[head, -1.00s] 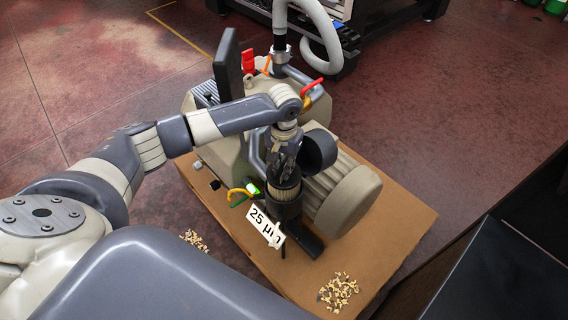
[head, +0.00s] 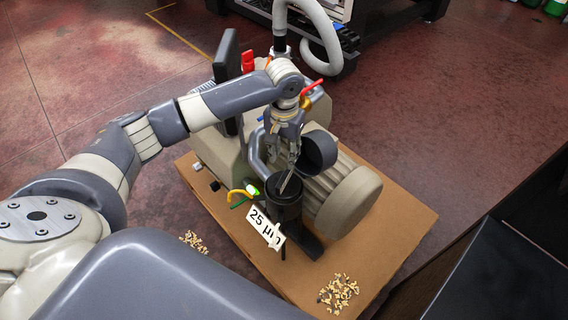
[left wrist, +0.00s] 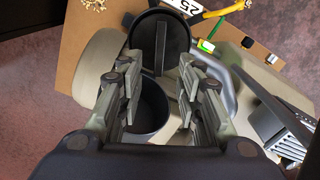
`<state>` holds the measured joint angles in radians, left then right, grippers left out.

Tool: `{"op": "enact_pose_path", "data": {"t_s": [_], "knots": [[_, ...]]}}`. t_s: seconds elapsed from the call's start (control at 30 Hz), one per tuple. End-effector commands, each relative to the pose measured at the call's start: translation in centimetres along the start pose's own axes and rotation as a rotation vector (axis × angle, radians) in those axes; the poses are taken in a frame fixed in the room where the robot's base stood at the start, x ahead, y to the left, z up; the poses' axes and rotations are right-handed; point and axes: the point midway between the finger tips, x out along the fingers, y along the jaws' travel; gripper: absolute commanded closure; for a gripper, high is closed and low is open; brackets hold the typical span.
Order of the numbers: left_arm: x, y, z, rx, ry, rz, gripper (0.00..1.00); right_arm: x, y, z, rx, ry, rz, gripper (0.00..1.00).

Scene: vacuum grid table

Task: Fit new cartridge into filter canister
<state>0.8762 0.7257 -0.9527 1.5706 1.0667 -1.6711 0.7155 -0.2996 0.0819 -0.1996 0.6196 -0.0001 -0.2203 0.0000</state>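The black filter canister (head: 285,208) stands upright at the front of the pump, with a "25 µ…" tag (head: 265,227) on it. In the left wrist view its round opening (left wrist: 176,28) shows a black top with a raised bar across it. The beige pleated side of the cartridge is not visible now; the black top may be its end cap, seated inside, but I cannot be sure. My left gripper (left wrist: 160,78) is open and empty, pointing down just above the canister. My right gripper is not in view.
A dark open cup (head: 319,151) is beside the canister, close to the left gripper. The beige pump (head: 348,200) sits on a brown board (head: 385,240) with wood-chip-like piles (head: 338,292). A red-handled valve (head: 311,93) and a green light (head: 252,190) are nearby.

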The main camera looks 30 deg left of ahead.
Motion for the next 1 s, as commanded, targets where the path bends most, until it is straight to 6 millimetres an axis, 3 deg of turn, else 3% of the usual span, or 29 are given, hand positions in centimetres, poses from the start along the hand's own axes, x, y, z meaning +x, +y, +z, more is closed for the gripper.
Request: {"op": "enact_pose_path", "data": {"t_s": [0.1,0.33,1.0], "knots": [[-2.8,0.1,-0.1,0.0,0.003,0.001,0.67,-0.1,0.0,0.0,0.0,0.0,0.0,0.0],[-5.9,0.1,-0.1,-0.001,0.001,0.001,0.67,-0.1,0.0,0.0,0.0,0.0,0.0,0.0],[-6.3,0.2,0.1,0.004,-0.002,0.001,0.67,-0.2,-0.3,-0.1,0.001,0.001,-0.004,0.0]]}}
